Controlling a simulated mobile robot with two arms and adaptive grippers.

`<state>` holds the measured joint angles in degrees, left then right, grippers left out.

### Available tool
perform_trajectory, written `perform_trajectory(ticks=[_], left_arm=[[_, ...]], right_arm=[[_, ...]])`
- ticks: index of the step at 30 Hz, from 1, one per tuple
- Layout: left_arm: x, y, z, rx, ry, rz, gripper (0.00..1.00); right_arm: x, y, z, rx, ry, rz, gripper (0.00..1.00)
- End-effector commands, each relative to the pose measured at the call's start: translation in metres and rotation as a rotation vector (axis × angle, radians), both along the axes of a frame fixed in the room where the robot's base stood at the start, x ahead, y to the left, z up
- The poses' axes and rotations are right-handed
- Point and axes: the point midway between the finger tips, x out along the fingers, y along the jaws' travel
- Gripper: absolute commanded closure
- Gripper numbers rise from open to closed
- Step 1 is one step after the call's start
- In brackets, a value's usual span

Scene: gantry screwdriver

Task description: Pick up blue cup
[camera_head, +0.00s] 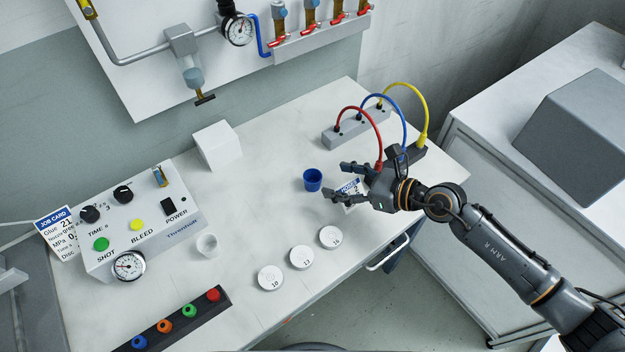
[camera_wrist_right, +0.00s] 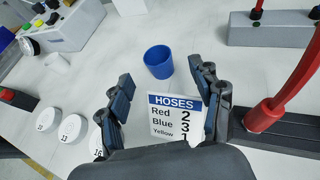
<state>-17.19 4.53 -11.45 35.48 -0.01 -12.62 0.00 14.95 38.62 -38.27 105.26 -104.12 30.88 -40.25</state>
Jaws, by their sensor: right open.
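The blue cup (camera_head: 312,180) stands upright on the white table, right of the table's middle, and looks empty. It also shows in the right wrist view (camera_wrist_right: 158,62), ahead of the fingertips and between their lines. My right gripper (camera_head: 338,181) comes in from the right and is open, with its fingers pointing at the cup. The cup is just beyond the fingertips and apart from them. In the right wrist view the open fingers (camera_wrist_right: 163,84) have nothing between them but the hoses card below. My left gripper is in neither view.
A HOSES card (camera_wrist_right: 176,116) lies under my right gripper. Hose blocks (camera_head: 355,127) with red, blue and yellow hoses stand behind it. Numbered white discs (camera_head: 302,257), a white cup (camera_head: 207,245) and a control box (camera_head: 143,220) are to the left. The table around the blue cup is clear.

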Motion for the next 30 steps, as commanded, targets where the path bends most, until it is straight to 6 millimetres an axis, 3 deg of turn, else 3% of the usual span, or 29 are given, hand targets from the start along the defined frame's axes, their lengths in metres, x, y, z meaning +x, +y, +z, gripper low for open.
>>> perform_trajectory(ticks=[12,21,22,27,30], left_arm=[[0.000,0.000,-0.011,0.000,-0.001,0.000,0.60],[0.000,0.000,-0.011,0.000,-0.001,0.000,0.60],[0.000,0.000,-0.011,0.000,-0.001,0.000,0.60],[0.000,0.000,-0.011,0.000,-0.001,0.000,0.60],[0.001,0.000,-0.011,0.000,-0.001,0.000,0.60]], right_arm=[[0.020,0.041,-0.020,0.003,0.001,0.000,0.35],[0.023,0.045,-0.022,0.001,0.002,-0.001,0.35],[0.023,0.045,-0.022,0.001,0.002,-0.001,0.37],[0.023,0.045,-0.022,0.001,0.002,-0.001,0.71],[0.023,0.045,-0.022,0.001,0.002,-0.001,0.75]])
